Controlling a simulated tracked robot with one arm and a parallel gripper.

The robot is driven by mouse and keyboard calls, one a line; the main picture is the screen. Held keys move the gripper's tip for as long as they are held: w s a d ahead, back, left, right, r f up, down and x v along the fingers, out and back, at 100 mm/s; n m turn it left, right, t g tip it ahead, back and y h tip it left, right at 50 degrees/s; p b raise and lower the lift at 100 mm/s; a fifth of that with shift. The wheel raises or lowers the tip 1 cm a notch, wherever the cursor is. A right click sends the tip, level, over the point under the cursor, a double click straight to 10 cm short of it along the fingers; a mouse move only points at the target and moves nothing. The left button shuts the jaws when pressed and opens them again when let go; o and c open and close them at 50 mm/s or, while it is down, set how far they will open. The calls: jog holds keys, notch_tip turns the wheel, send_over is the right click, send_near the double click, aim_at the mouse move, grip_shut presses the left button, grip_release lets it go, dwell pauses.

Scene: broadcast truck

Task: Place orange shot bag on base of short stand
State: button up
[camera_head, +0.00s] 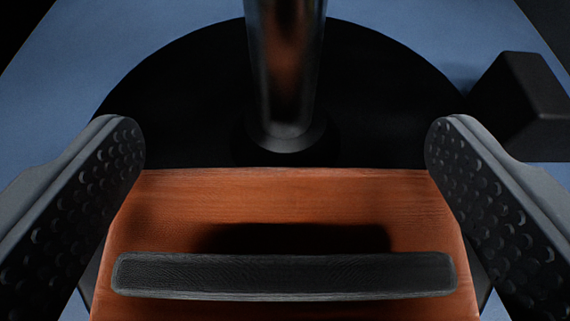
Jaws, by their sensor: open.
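The orange shot bag (285,190) lies flat at the bottom middle, with a dark grey strap handle (285,276) across its top. Its far edge overlaps the near part of the round black base (180,100) of the stand. The stand's shiny metal post (286,60) rises from the base just beyond the bag and reflects orange. A narrow dark strip of base shows between bag and post. My gripper (285,145) is open, with one textured finger on each side of the bag. The bag's near end is cut off by the frame.
A black block-like object (520,100) stands at the right, close to the base's edge and beyond my right finger. The blue surface (130,50) is bare at the upper left. The far corners are dark.

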jog(key=p+v, duration=0.3)
jog(key=v, duration=0.9)
